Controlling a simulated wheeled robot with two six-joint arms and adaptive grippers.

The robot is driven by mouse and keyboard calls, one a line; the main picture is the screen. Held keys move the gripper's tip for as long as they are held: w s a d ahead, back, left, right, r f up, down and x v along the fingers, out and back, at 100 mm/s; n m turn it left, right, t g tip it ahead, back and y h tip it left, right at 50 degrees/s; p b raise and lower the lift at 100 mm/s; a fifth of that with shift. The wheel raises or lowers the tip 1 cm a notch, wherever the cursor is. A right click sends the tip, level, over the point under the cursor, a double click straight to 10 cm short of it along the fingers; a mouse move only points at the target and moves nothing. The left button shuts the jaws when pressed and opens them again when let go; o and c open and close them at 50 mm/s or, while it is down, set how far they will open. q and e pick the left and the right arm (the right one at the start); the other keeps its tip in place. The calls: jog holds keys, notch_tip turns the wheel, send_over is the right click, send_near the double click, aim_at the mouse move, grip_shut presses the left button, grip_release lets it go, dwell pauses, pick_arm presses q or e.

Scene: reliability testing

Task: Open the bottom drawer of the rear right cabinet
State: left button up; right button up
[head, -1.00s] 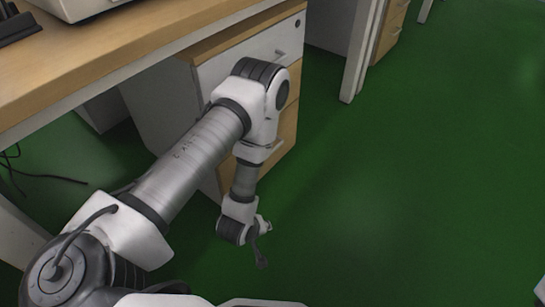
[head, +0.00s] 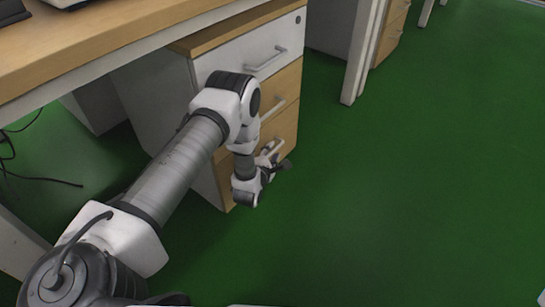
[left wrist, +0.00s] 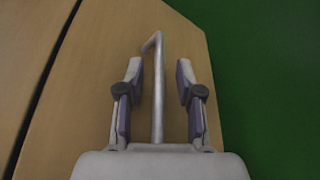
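The cabinet (head: 205,70) under the desk has a white top drawer (head: 240,56) and wooden middle (head: 283,92) and bottom drawers (head: 286,132), all looking shut. My left gripper (head: 281,158) is at the front of the bottom drawer. In the left wrist view, my left gripper (left wrist: 158,85) is open, with a finger on each side of a metal bar handle (left wrist: 157,95) on a wooden drawer front (left wrist: 85,90). The fingers look apart from the handle. The bottom drawer's handle is hidden by the gripper in the head view. My right gripper is not in view.
A wooden desk top (head: 100,45) runs above the cabinet at the left. Another cabinet (head: 393,30) stands farther back beyond a white desk panel (head: 362,60). Cables (head: 40,180) lie on the floor at left. The green floor (head: 420,190) at right is clear.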

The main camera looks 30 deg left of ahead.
pick_arm(q)
jog(key=shift+w, duration=0.25)
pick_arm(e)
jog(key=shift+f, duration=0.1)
pick_arm(q)
grip_shut()
